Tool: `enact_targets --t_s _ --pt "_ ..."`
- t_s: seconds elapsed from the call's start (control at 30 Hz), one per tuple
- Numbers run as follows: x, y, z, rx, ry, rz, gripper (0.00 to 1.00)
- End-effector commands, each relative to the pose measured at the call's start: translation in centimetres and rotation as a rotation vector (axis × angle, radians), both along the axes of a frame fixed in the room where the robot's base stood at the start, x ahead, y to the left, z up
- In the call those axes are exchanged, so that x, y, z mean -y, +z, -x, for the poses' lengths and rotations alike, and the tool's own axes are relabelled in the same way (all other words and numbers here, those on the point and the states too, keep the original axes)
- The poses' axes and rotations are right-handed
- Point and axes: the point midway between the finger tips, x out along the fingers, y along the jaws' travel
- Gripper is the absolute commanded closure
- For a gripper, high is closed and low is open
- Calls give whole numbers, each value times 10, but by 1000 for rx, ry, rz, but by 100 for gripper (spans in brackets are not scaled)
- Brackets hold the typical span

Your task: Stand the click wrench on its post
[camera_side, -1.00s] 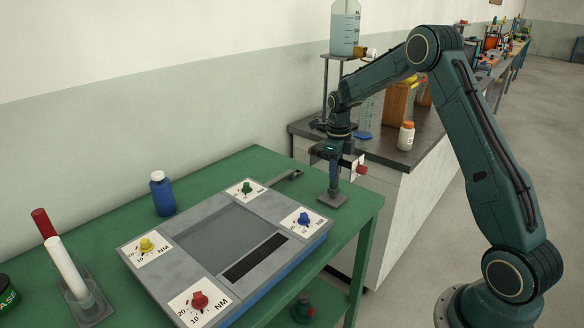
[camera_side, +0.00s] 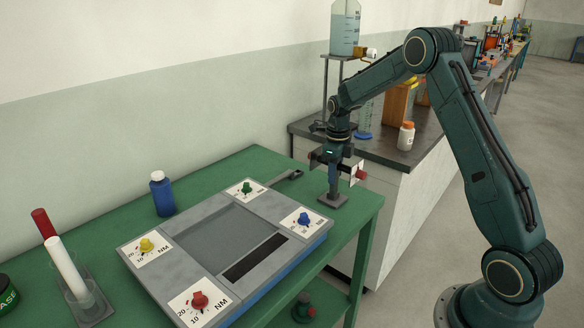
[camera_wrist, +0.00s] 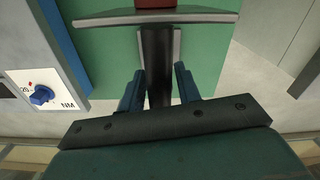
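My gripper (camera_side: 334,178) points down at the green table's right end. In the wrist view its two blue-grey fingers (camera_wrist: 160,88) lie close on either side of a dark round shaft (camera_wrist: 158,60), which I take for the click wrench. A pale plate (camera_wrist: 205,17) crosses the shaft's far end, with a red part (camera_wrist: 155,3) beyond it. A square grey base (camera_side: 323,201), apparently the post's, sits directly below; the gripper hides the junction.
A grey panel (camera_side: 180,253) with coloured knobs lies left of the gripper on the green table (camera_side: 225,165). A dark flat bar (camera_side: 290,175) sticks out behind it. A blue bottle (camera_side: 162,195) stands farther left. A dark-topped bench (camera_side: 385,150) holds a white bottle (camera_side: 406,136).

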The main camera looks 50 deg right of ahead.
Motion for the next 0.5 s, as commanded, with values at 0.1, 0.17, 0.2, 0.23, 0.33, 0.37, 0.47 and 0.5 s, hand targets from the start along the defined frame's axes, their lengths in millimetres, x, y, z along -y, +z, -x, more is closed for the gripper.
enact_targets --t_s 0.1,0.17,0.2,0.23,0.33,0.37,0.47,0.5 --pt "0 0 0 0 0 0 51" --pt "0 0 0 -1 0 -1 51" --pt "0 0 0 -1 0 -1 51" --pt "0 0 0 -1 0 -1 51" --pt "0 -2 1 -5 0 -2 51" --pt "0 -1 1 -5 0 -2 51" --pt "0 1 1 -3 0 -1 51" --pt "0 2 1 -3 0 -1 51"
